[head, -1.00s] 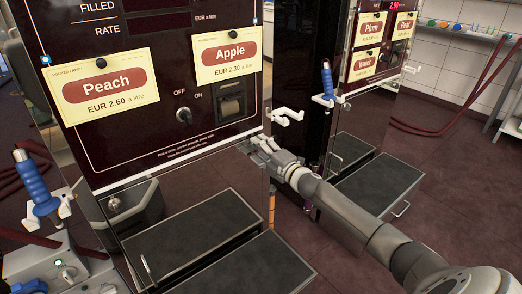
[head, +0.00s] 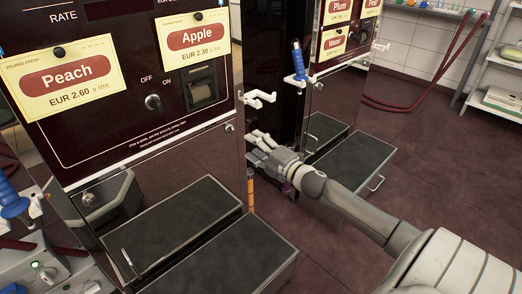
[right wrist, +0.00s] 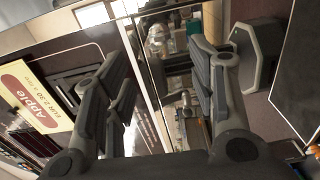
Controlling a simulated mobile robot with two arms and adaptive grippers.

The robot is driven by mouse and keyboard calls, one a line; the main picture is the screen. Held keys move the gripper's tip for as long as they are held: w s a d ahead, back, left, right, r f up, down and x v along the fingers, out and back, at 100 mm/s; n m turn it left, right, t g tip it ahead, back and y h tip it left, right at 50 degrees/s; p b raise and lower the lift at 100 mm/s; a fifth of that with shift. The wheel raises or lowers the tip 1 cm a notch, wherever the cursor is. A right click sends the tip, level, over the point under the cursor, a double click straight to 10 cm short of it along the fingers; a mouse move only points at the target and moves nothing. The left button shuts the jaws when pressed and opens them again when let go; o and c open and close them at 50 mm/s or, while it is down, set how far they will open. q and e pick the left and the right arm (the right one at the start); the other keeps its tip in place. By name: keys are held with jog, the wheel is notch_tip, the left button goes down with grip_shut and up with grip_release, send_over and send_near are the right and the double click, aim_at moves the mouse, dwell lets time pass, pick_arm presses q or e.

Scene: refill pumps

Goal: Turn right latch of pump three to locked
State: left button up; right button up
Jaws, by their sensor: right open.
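The near pump (head: 130,110) carries Peach and Apple signs and has a mirrored lower panel (head: 200,150). A small round fitting, perhaps the right latch (head: 229,128), sits at that panel's upper right edge; its turn position is too small to read. I see no pump number. My right gripper (head: 256,142) is just right of the pump's edge, apart from the fitting, with its fingers pointing left. In the right wrist view, the open fingers (right wrist: 158,65) have nothing between them, and mirrored metal lies beyond. The Apple sign (right wrist: 32,98) is at left there. My left gripper is not in view.
A white nozzle holder (head: 260,98) juts out above my right gripper. A second pump (head: 340,50) with a blue-handled nozzle (head: 297,62) stands behind. The floor at right (head: 440,165) is open.

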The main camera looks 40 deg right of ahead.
jog(key=shift+s, duration=1.1)
